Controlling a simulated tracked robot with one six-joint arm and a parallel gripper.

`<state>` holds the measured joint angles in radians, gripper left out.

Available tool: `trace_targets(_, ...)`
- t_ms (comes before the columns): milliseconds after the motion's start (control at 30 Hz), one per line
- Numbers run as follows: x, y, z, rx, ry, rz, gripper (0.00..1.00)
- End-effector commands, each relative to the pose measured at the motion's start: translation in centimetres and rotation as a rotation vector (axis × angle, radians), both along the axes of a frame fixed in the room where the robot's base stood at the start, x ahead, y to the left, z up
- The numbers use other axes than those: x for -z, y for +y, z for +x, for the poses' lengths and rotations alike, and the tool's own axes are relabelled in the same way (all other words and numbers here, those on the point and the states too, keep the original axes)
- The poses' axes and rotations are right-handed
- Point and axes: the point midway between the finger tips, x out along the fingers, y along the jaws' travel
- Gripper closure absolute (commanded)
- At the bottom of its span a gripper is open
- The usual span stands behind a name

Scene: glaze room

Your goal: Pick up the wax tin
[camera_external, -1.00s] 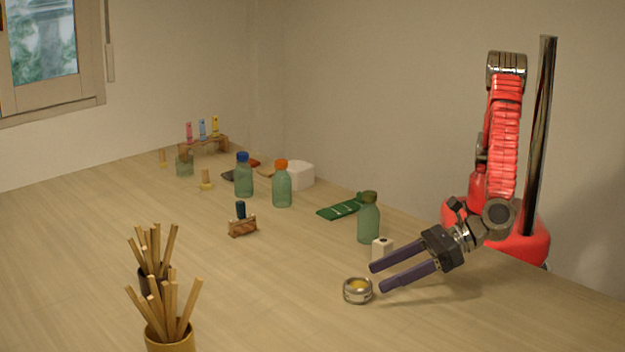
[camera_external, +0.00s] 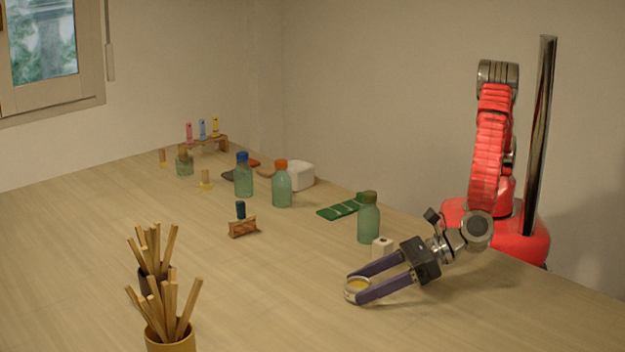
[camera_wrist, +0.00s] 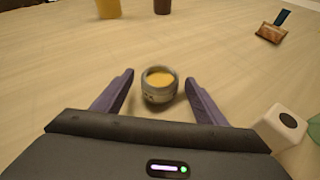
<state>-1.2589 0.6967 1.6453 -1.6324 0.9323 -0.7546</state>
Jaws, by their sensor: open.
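The wax tin is a small round silver tin with yellow-orange wax inside; it stands upright on the table in the external view (camera_external: 355,288). It also shows in the wrist view (camera_wrist: 159,88), between the two purple fingers near their tips. My gripper (camera_external: 355,286) is open and low over the table, with one finger on each side of the tin. In the wrist view my gripper (camera_wrist: 158,82) has a gap between each finger and the tin.
A white block with a dark hole (camera_external: 382,246) stands close to my gripper, also in the wrist view (camera_wrist: 286,124). A green bottle with an olive cap (camera_external: 368,222) is behind it. A yellow stick cup (camera_external: 172,342) stands front left.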

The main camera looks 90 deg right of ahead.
Motion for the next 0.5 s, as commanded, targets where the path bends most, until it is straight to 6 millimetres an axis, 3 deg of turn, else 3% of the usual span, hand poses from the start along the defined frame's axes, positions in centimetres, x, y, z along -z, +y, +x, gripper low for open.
trace_targets(133, -0.01, 0.0, -0.02, 0.0, 0.0, 0.0, 0.34)
trace_targets(500, -0.01, 0.0, -0.02, 0.0, 0.0, 0.0, 0.6)
